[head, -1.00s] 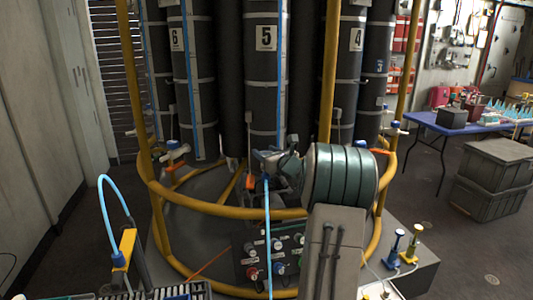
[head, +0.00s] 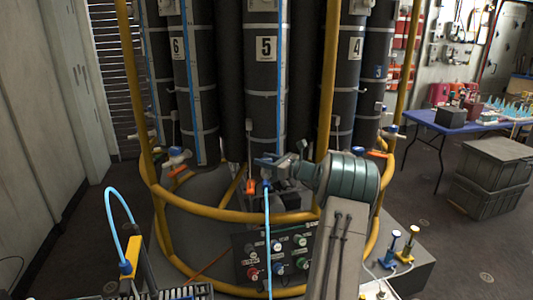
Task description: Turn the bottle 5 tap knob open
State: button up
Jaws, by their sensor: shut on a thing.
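Bottle 5 (head: 264,95) is a tall dark cylinder with a white "5" label, standing in the middle of the ring of bottles in the head view. Its tap sits at the foot, and my gripper (head: 272,163) is there, mostly seen from behind. My gripper is shut on the tap knob, which is largely hidden by the jaws and wrist. A small orange part (head: 252,186) shows just below and left of the gripper. A light blue hose (head: 267,230) hangs down from just under the tap.
A yellow tubular ring (head: 235,214) and upright posts surround the bottles close to my arm. A control panel (head: 275,256) with several knobs stands below. A blue table (head: 440,122) and grey crates (head: 493,177) stand at the right.

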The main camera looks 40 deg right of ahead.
jog(key=shift+n+g+y+p, duration=0.8)
jog(key=shift+n+y+p, duration=0.4)
jog(key=shift+y, duration=0.7)
jog(key=o, duration=1)
jog(key=shift+f+b, duration=0.1)
jog(key=shift+b, duration=0.2)
